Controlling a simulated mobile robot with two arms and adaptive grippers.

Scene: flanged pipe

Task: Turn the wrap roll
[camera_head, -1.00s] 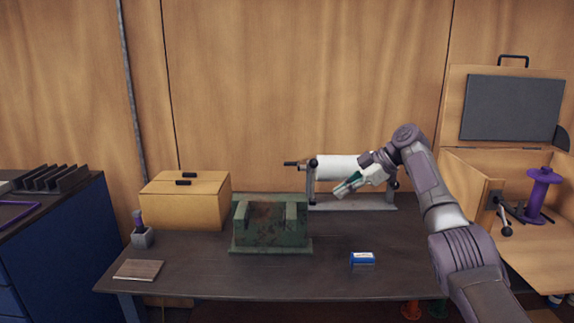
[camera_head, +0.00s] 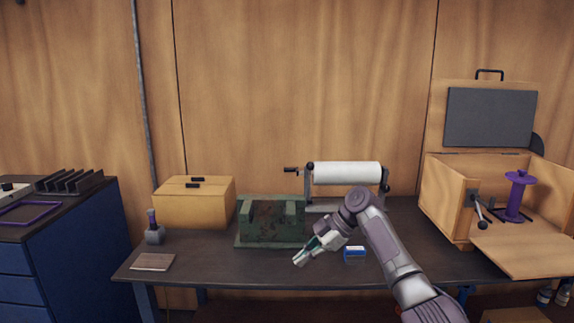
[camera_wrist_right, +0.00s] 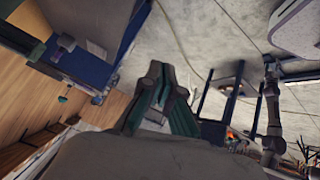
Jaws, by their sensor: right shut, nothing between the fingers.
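The white wrap roll (camera_head: 346,172) lies level in its stand at the back of the table. A dark crank handle (camera_head: 291,170) sticks out at its left end. My right gripper (camera_head: 299,259) is in front of the roll and lower, above the front of the table, apart from the roll. Its fingers are shut and empty. In the right wrist view the gripper fingers (camera_wrist_right: 160,95) show close together. My left gripper is not in view.
A green metal block (camera_head: 270,222) stands just behind and left of my right gripper. A small blue and white box (camera_head: 355,253) lies to its right. A yellow box (camera_head: 194,203) is at the back left. An open wooden case (camera_head: 445,198) stands at right.

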